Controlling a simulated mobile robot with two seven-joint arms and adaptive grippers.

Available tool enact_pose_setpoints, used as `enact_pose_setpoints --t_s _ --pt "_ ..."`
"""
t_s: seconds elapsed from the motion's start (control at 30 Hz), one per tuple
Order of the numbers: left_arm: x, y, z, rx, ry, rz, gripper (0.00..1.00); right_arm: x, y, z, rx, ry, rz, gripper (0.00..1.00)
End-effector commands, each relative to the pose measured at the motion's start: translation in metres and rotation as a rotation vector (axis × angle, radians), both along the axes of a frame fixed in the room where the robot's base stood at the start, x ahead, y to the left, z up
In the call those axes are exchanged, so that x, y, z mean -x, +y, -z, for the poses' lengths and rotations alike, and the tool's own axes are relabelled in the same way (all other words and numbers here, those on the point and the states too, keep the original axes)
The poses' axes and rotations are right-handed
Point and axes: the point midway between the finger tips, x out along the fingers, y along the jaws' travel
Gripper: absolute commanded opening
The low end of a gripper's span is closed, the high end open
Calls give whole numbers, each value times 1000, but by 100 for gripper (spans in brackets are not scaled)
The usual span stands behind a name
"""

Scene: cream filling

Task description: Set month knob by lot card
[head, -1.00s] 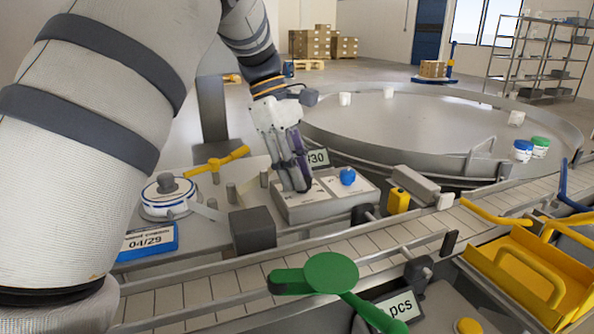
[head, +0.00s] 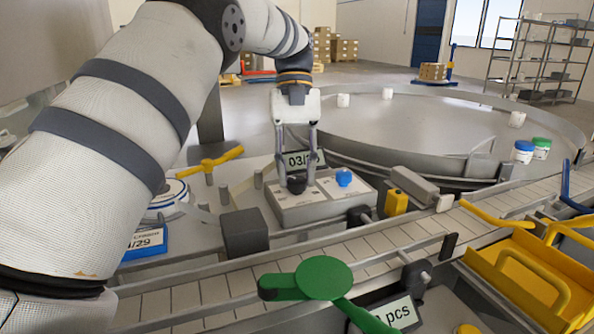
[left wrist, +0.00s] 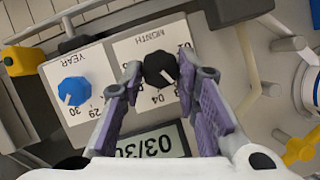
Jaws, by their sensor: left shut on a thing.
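The black month knob (head: 297,184) stands on the grey setting box (head: 318,206). It also shows in the left wrist view (left wrist: 160,69), on the MONTH dial. My left gripper (head: 298,178) points down from above, its purple-padded fingers on either side of this knob and shut on it. In the left wrist view the left gripper (left wrist: 168,76) straddles the knob. The display (left wrist: 148,146) reads 03/30, partly covered by a finger. The blue year knob (left wrist: 73,91) points near 30. The blue-edged lot card (head: 145,243) is partly hidden by my arm; 29 shows. My right gripper is out of view.
A tiled conveyor (head: 330,255) runs in front of the box. A dark grey block (head: 245,233) stands left of the box, a yellow-ended part (head: 396,202) to its right. A green paddle (head: 322,278) and a yellow tray (head: 530,275) are nearer.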

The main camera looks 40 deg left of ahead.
Motion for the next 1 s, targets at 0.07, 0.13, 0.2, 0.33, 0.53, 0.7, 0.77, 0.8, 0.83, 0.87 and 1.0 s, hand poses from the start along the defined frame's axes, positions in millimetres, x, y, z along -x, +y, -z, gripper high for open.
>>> enact_pose_setpoints --t_s 0.07,0.13,0.2,0.33,0.53,0.7,0.77,0.8,0.83,0.87,1.0 --pt "-1 -1 2 0 4 71 1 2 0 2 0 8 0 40" --pt "-1 -1 2 -1 5 136 1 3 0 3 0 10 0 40" --pt "-2 -2 2 0 5 204 1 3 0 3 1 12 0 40" --pt "-2 -3 2 -1 5 327 1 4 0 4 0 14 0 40" --pt "-2 -5 1 -1 4 508 1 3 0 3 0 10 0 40" --pt "-2 -6 1 1 4 638 1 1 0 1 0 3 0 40" --pt "-2 -6 1 0 4 679 1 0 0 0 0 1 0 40" --pt "-2 -7 1 1 4 703 1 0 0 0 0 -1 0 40" --pt "-2 -7 1 1 4 720 1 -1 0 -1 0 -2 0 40" --pt "-2 -7 1 0 4 737 1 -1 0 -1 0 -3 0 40" --pt "-2 -8 1 1 4 798 1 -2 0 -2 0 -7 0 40"
